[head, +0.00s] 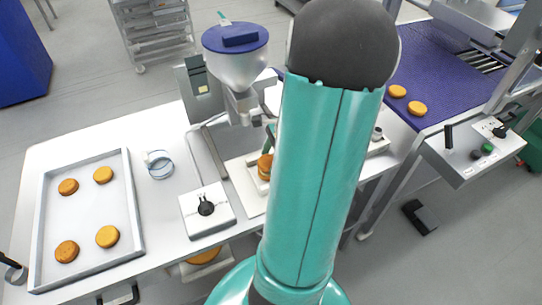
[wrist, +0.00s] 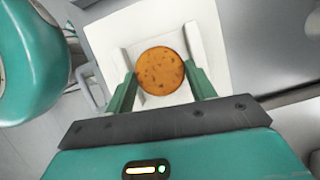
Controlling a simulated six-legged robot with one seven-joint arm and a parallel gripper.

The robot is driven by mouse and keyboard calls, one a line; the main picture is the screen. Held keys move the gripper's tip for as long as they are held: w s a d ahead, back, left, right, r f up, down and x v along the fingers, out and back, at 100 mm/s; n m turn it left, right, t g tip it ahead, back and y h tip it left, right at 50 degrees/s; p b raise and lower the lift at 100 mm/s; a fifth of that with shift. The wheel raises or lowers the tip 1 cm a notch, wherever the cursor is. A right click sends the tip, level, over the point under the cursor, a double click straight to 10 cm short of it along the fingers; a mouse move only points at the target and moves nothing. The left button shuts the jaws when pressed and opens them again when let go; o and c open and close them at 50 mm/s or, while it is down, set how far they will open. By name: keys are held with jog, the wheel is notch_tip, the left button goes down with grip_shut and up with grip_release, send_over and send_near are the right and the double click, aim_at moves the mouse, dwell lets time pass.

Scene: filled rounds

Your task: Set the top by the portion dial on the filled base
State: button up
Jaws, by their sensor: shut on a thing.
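A round brown biscuit top with dark specks (wrist: 160,71) sits between the two green fingers of my gripper (wrist: 162,78) in the wrist view. My gripper is shut on it. Below it is a white square plate (wrist: 211,35). In the head view, orange-brown rounds (head: 265,168) show, apparently stacked, on the white stand (head: 238,168) beside my arm, which hides part of them. The filled base and its filling cannot be made out clearly under the top. The portion dial (head: 206,208) is a black knob on a white box; no round lies beside it.
A tray (head: 135,195) with several rounds lies at the left of the table. A metal hopper with a blue lid (head: 237,75) stands behind the white stand. A small glass dish (head: 159,165) is near the tray. A purple conveyor (head: 430,75) carries two rounds at right.

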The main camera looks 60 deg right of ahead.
jog(key=shift+f, duration=0.6)
dwell(0.5)
jog(key=o, duration=1.2)
jog(key=shift+r, duration=0.1)
jog(key=shift+r, duration=3.45)
